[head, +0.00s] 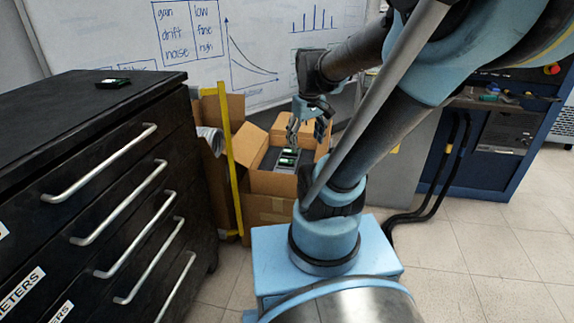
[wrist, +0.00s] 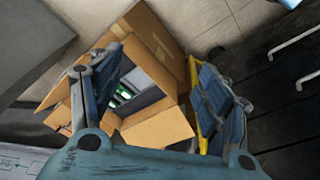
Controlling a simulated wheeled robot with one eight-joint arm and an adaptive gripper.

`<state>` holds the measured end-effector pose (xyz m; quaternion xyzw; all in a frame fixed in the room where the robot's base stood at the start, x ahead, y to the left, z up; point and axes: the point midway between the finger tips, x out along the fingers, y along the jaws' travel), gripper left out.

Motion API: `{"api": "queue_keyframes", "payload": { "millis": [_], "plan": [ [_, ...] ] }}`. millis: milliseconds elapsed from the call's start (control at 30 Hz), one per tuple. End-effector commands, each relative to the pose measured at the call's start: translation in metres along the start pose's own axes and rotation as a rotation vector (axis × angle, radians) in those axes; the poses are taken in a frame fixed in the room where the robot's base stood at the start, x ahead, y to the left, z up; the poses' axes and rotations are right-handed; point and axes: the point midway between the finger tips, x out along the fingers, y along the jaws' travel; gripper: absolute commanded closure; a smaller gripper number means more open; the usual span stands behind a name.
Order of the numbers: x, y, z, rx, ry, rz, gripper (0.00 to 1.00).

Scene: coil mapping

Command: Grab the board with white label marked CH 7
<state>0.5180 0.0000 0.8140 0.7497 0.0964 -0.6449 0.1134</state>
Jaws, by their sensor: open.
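Small dark boards with green and white parts (head: 288,157) sit in an open cardboard box (head: 272,183) in the middle of the head view. In the wrist view, the boards (wrist: 124,94) show deep in the box, partly hidden by a finger. Another small dark board with a green and white patch (head: 113,83) lies on the black cabinet top. No CH 7 marking can be read on any board. My gripper (head: 309,118) is above the box, open and empty. In the wrist view its blue-padded fingers (wrist: 155,65) are spread, with the box beyond them.
The black drawer cabinet (head: 90,150) with metal handles stands at left. A yellow post (head: 231,160) and more cardboard stand beside the box. A whiteboard (head: 240,45) is behind. A blue workbench (head: 480,165) with small items is at right. Floor at the lower right is clear.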

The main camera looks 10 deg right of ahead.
Motion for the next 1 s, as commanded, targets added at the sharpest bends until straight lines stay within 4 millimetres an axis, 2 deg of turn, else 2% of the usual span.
{"api": "queue_keyframes", "payload": {
  "millis": [33, 200, 467, 767, 1000],
  "plan": [
    [-0.002, 0.004, -0.012, -0.025, -0.004, -0.001, 0.30],
    [-0.004, 0.014, -0.046, -0.120, -0.020, -0.008, 0.30],
    [0.004, 0.031, -0.100, -0.264, -0.040, -0.019, 0.30],
    [0.027, 0.051, -0.163, -0.430, -0.063, -0.036, 0.30],
    [0.058, 0.066, -0.210, -0.564, -0.079, -0.053, 0.30]
  ]
}}
